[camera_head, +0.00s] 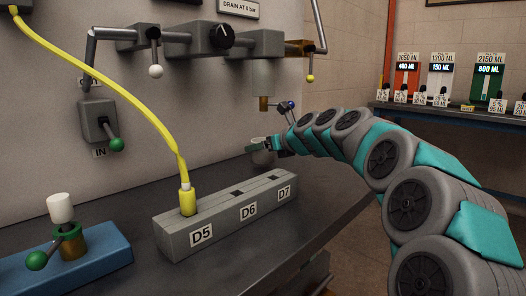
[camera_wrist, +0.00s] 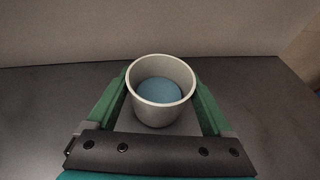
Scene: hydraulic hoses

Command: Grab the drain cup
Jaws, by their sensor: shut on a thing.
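The drain cup (camera_wrist: 160,116) is a light grey round cup, open at the top, with blue at its bottom inside. In the wrist view it stands between the two green fingers of my gripper (camera_wrist: 161,100), which are shut on its sides. In the head view the cup (camera_head: 262,157) shows small near the back of the bench, and my gripper (camera_head: 270,146) is at it, partly hidden by my arm. I cannot tell whether the cup touches the bench.
A grey block (camera_head: 222,218) marked D5, D6 and D7 stands in front, with a yellow hose (camera_head: 140,90) in D5. A brass outlet (camera_head: 264,103) hangs above the cup. A blue block (camera_head: 100,262) with a green-handled valve is at left. The dark bench (camera_head: 130,190) is otherwise clear.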

